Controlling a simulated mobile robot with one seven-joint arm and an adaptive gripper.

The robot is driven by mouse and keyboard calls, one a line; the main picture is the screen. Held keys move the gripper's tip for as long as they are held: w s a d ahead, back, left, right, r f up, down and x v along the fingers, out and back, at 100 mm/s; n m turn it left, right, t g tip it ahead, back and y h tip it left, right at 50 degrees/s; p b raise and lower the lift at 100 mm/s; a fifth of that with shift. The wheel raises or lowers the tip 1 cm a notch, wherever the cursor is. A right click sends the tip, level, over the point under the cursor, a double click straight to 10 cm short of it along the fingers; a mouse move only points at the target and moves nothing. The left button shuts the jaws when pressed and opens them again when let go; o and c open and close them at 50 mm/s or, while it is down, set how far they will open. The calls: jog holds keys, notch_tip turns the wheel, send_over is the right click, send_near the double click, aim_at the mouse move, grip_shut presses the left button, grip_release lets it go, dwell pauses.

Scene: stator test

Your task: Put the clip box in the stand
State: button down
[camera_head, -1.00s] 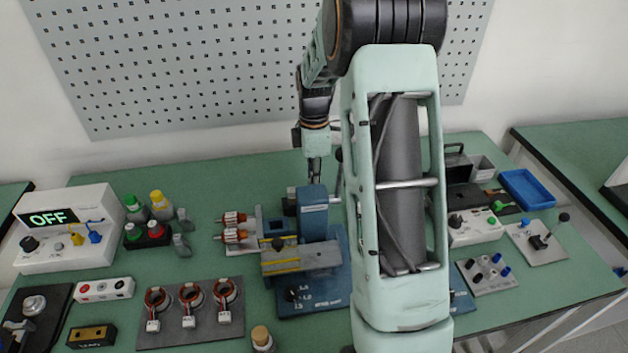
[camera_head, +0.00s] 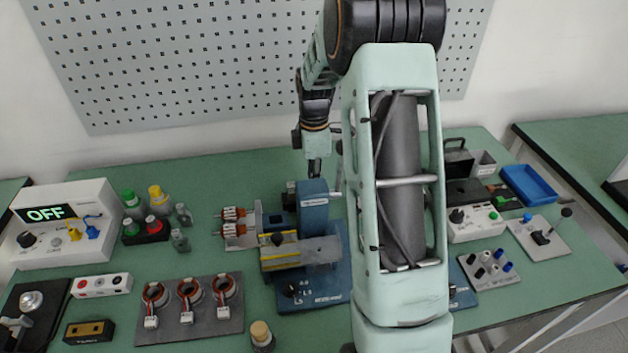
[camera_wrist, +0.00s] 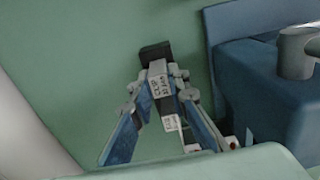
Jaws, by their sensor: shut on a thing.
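My gripper (camera_head: 314,168) hangs behind the blue motor rig at the middle of the bench in the head view. In the wrist view my gripper (camera_wrist: 158,88) has its blue-sided fingers closed on a small dark-topped box with white printed labels (camera_wrist: 155,53), which looks like the clip box. The box is held near the fingertips, over or close to the green bench top; its height is unclear. I cannot tell which thing is the stand.
The blue motor rig (camera_head: 313,207) is close to my gripper; a blue body with a grey cylinder (camera_wrist: 297,55) shows at right in the wrist view. Green bench behind is clear.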

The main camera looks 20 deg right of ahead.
jog(key=shift+f, duration=0.1)
jog(key=c, duration=1.8)
grip_release()
jog(key=shift+o, duration=0.2)
notch_tip(320, 180, up, 12)
